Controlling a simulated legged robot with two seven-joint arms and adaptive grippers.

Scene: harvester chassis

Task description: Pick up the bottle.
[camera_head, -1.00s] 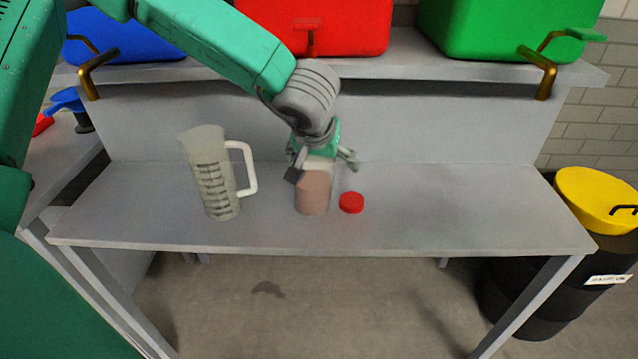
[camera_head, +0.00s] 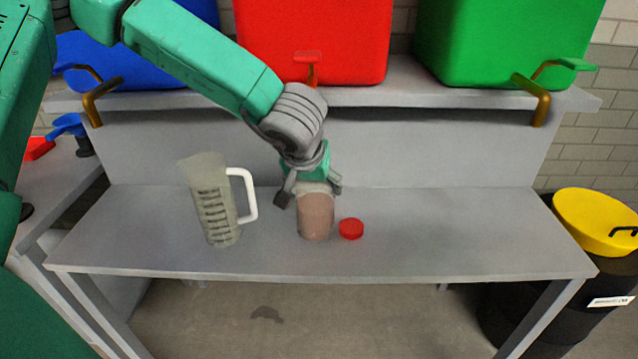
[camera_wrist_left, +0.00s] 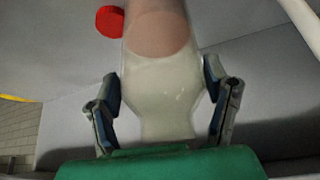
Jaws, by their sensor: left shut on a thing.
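The bottle (camera_head: 316,220) stands upright on the grey table, pinkish-brown below with a pale, clear upper part. In the left wrist view, the bottle (camera_wrist_left: 160,28) runs up the middle, its pale shoulder and neck between the fingers. My left gripper (camera_head: 308,194) comes down on it from above. In the left wrist view, my left gripper (camera_wrist_left: 161,82) has one finger on each side of the bottle, shut on its upper part. The bottle's top is partly hidden by the gripper. My right gripper is not in view.
A red cap (camera_head: 351,229) lies just right of the bottle. A measuring jug (camera_head: 213,210) with a white handle stands to the left. Blue, red (camera_head: 312,40) and green (camera_head: 490,45) containers with taps stand on the shelf behind. The table's right part is clear.

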